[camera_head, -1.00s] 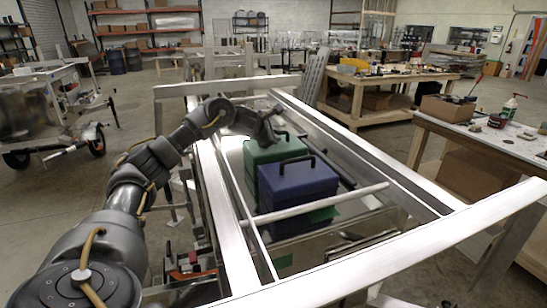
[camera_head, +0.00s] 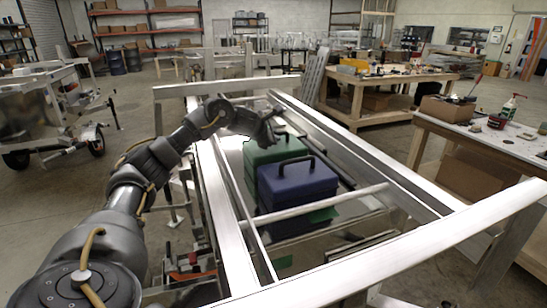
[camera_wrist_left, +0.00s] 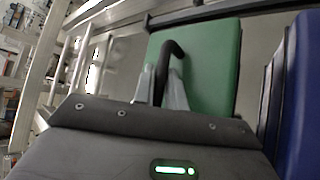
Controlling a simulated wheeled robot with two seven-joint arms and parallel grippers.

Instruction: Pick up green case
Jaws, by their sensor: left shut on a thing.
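The green case (camera_head: 262,152) stands inside the aluminium trailer frame, behind the blue case, which covers part of it. Its green lid (camera_wrist_left: 207,62) and black handle (camera_wrist_left: 166,60) show in the left wrist view. My left gripper (camera_head: 273,136) reaches over the frame's left rail to the top of the green case. In the left wrist view the fingers (camera_wrist_left: 163,88) are shut on the black handle. My right gripper is in neither view.
A blue case (camera_head: 297,190) stands close in front of the green case. Aluminium rails (camera_head: 232,225) and a cross bar (camera_head: 318,203) surround the cases. Wooden work tables (camera_head: 358,92) stand to the right.

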